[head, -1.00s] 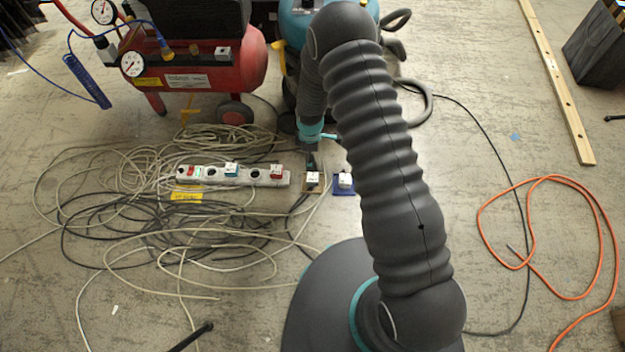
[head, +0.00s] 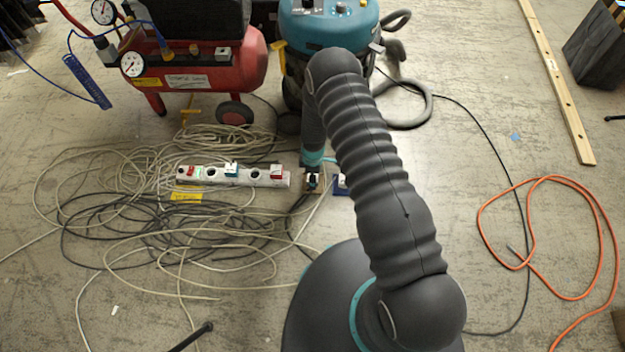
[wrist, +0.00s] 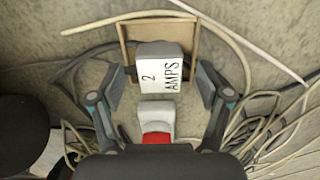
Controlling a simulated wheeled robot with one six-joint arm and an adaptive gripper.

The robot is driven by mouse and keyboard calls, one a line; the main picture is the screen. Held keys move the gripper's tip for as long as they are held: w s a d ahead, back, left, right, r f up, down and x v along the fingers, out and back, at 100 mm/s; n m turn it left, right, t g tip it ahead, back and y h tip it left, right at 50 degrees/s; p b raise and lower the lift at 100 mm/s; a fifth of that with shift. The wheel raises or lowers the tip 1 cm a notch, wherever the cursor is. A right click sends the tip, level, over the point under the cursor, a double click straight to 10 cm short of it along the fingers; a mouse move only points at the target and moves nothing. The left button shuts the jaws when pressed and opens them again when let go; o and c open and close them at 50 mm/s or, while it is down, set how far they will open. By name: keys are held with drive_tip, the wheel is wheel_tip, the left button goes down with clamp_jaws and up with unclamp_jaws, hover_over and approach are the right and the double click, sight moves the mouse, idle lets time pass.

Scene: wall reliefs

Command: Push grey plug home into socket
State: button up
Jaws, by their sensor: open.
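A grey block (wrist: 165,50) with a white face lettered "2 AMPS" sits in a shallow wooden tray (wrist: 193,30) in the wrist view; it looks like the grey plug. My gripper (wrist: 160,86) is open, with one finger on each side of the block and visible gaps between. In the head view my gripper (head: 312,177) is low over the wooden tray (head: 313,190) and hides most of the block. The power strip (head: 212,180) lies to its left on the floor, with red and blue plugs and dark round sockets.
Loose cables (head: 160,225) surround the strip. A red compressor (head: 195,65) and a teal vacuum (head: 325,30) stand behind. A white-and-red piece (wrist: 156,122) shows between my fingers.

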drive_tip(key=shift+f, duration=0.8)
drive_tip(key=c, duration=1.2)
drive_tip(key=shift+r, duration=0.1)
drive_tip(key=shift+c, duration=0.2)
